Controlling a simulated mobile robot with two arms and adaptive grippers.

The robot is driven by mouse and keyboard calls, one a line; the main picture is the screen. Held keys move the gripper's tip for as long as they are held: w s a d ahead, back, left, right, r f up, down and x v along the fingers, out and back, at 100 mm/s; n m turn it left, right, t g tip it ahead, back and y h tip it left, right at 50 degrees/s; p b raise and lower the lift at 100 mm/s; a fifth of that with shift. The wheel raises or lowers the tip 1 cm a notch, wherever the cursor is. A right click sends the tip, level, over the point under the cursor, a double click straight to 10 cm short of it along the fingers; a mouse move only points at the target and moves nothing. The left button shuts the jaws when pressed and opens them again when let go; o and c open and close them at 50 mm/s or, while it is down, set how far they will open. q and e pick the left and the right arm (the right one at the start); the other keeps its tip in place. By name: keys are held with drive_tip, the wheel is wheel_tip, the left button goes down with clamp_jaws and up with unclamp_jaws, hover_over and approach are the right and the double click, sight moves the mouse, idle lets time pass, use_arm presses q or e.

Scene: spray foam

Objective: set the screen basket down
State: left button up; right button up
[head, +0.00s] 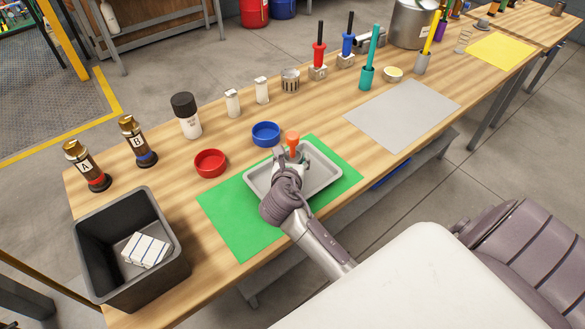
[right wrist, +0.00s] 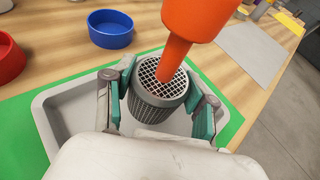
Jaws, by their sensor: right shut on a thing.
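The screen basket (right wrist: 160,85), a dark grey ribbed cup with a mesh top, is between the fingers of my right gripper (right wrist: 163,105), which is shut on it. An orange handle (right wrist: 192,25) rises from the middle of the mesh; it also shows in the head view (head: 292,138). The basket is over the inside of a light grey tray (head: 327,180); I cannot tell whether it touches the tray floor. In the head view my right gripper (head: 291,158) hides most of the basket. My left gripper is not in view.
The tray lies on a green mat (head: 235,220). A red dish (head: 210,163) and a blue dish (head: 265,134) stand close behind it. A dark bin (head: 165,270) stands at the left with a striped cloth (head: 146,250) inside. A grey mat (head: 400,115) to the right is bare.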

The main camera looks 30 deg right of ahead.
drive_tip(key=shift+f, duration=1.85)
drive_tip(key=o, duration=1.2)
drive_tip(key=shift+f, duration=0.15)
drive_tip(key=shift+r, duration=0.2)
drive_tip(key=v, duration=1.2)
drive_tip(key=shift+s, duration=0.1)
drive_tip(key=shift+d, duration=0.1)
